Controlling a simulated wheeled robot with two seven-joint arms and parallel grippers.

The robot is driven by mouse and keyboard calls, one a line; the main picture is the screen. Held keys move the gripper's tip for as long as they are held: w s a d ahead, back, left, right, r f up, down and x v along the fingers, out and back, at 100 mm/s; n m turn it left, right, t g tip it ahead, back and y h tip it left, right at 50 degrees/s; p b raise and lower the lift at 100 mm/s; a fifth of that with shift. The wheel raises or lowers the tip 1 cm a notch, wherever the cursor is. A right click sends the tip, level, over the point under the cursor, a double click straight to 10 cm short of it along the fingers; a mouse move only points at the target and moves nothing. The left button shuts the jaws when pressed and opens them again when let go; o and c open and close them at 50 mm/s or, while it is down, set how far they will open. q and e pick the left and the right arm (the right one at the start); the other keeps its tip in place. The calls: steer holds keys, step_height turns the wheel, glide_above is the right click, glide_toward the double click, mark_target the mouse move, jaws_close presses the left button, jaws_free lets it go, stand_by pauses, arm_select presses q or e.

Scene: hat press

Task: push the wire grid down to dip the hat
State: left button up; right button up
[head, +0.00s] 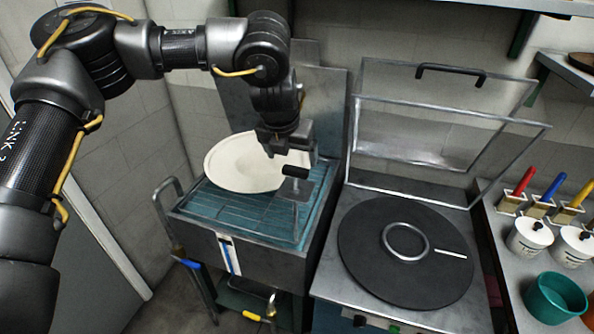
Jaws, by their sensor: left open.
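The wire grid (235,209) lies level over blue-green liquid in the metal tank (196,232). Its upright handle with a black grip (295,171) stands at the tank's right side. The cream hat (238,165) is at the back of the tank, tilted, with its wide brim facing up; part of it is behind my gripper. My left gripper (283,150) points down just above and behind the black grip. It is open and holds nothing; I cannot tell whether it touches the grip. My right gripper is out of view.
Right of the tank is a press with a round dark plate (405,250) and a raised framed lid (440,130). A side bench holds white pots (529,236), a green bowl (555,297) and colored-handled brushes. A wall shelf (470,3) is above.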

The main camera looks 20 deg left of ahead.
mark_target(295, 169)
arm_select(q)
steer(key=p+x, duration=0.3)
steer(key=x, duration=0.5)
steer(key=shift+w+f, duration=0.2)
steer(key=shift+f, duration=0.1)
steer(key=shift+w+f, duration=0.15)
steer(key=shift+f, duration=0.35)
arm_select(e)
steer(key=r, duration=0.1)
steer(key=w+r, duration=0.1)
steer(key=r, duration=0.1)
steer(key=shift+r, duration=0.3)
